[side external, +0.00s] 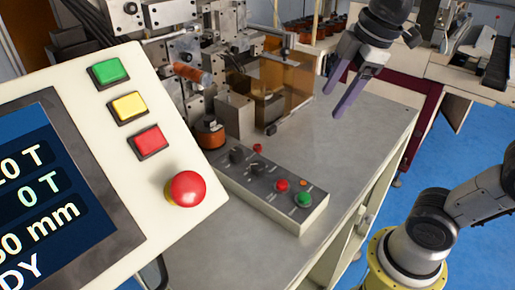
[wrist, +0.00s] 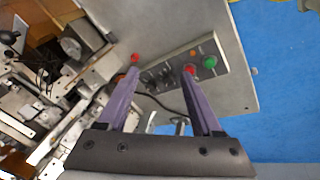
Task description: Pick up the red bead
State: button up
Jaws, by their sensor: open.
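A small red bead (side external: 258,148) lies on the grey table just behind the control box, near its left half. It also shows in the wrist view (wrist: 135,57), beyond the tip of my left finger. My gripper (side external: 333,104) is open and empty, raised above the table to the right of the bead in the side view. In the wrist view my gripper (wrist: 160,76) has its two purple fingers spread wide, with the control box partly between and beyond them. Nothing touches the bead.
The control box (side external: 262,187) has knobs and red and green buttons. The winding machine (side external: 232,112) and a copper spool (side external: 209,136) stand left of the bead. A large operator panel (side external: 100,160) fills the left foreground. The table (side external: 350,140) is clear on the right.

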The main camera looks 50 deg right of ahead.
jog(key=w+n+g, duration=0.2)
jog(key=w+n, duration=0.2)
jog(key=w, duration=0.6)
jog(key=g, duration=0.2)
send_over(257, 146)
notch_tip(257, 146, down, 6)
jog(key=shift+n, duration=0.4)
jog(key=f, duration=0.8)
jog(key=shift+d+f, duration=0.3)
jog(key=shift+a+f, duration=0.15)
jog(key=shift+f, duration=1.3)
jog(key=shift+a+f, duration=0.1)
jog(key=shift+f, duration=1.35)
grip_shut()
